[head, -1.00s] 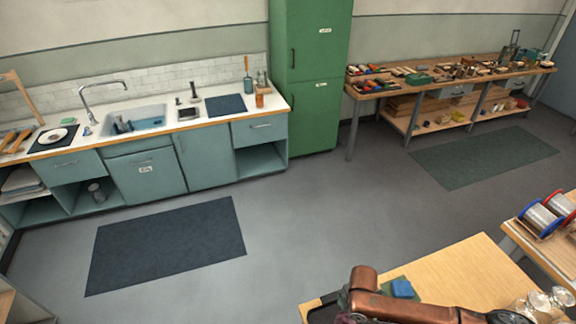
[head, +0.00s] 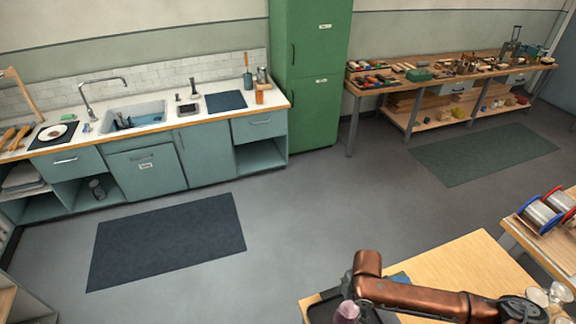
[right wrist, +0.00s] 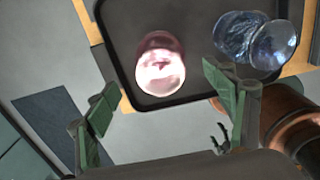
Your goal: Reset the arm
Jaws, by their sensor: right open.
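My right arm (head: 425,297), copper-coloured, reaches in from the lower right of the head view over the wooden table. My right gripper (right wrist: 160,97) shows in the right wrist view with its green-padded fingers spread apart and nothing between them. Beyond the fingers, a pinkish glass-like object (right wrist: 160,68) stands on a dark tray (right wrist: 192,14). The pinkish object also shows at the bottom edge of the head view (head: 347,312). My left gripper is not in view.
A clear bluish glass object (right wrist: 240,35) is on the tray's right side. The wooden table (head: 455,262) has a blue item (head: 400,277) partly behind my arm, and clear glassware (head: 558,294) at its right. Wire spools (head: 545,215) are on a neighbouring bench. The floor beyond is open.

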